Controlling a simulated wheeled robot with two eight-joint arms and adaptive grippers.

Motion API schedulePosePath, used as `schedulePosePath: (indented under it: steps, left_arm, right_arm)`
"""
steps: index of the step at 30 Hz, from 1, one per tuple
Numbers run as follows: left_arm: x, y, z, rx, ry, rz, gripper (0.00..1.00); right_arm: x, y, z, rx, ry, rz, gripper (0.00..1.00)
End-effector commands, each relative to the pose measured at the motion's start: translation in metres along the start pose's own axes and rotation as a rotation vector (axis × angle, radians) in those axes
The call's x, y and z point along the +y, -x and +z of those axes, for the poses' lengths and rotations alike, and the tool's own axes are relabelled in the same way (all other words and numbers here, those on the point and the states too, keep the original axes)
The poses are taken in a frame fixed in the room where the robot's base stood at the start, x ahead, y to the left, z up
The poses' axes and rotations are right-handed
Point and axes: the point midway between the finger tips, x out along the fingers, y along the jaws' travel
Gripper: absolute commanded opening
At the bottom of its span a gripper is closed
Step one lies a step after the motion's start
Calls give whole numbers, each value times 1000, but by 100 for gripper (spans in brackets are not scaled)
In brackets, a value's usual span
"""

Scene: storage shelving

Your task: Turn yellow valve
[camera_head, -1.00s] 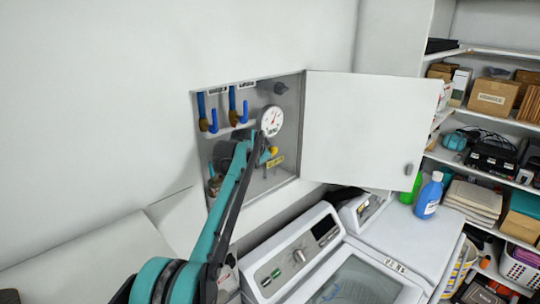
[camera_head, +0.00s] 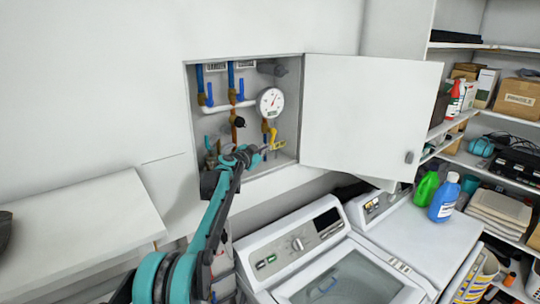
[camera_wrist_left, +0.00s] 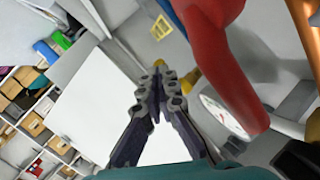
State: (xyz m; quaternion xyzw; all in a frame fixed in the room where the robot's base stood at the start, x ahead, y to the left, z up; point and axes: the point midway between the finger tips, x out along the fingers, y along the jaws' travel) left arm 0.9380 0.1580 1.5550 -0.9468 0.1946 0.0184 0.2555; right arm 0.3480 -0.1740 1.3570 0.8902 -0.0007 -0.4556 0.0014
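The yellow valve (camera_head: 273,134) is on a pipe low in the open wall cabinet, below the round gauge. My left gripper (camera_head: 266,149) reaches into the cabinet just below and beside it; it is small in the head view. In the left wrist view, the fingers (camera_wrist_left: 158,78) converge and their tips are together. Yellow parts of the valve (camera_wrist_left: 189,81) show right beside and behind the tips. The fingertips hide part of it, and I cannot tell whether they touch it. My right gripper is not in view.
The pressure gauge (camera_head: 270,102) and blue-handled valves (camera_head: 240,90) are close above. The cabinet door (camera_head: 365,112) stands open to the right. A washer (camera_head: 300,245) is below. A red pipe (camera_wrist_left: 225,70) crosses close to the wrist camera.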

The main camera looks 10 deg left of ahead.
Motion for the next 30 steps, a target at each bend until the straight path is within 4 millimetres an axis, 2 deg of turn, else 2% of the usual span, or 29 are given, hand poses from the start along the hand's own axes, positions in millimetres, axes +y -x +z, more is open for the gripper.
schedulePosePath:
  steps: [2, 13, 30]
  left_arm:
    - [6, -5, 2, -2, -3, 5, 0]
    - [13, -18, 3, -3, -2, 8, 0]
    - [17, -23, 3, -3, -2, 9, 0]
  right_arm:
    - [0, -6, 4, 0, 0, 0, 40]
    - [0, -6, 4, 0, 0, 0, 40]
    - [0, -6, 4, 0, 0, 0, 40]
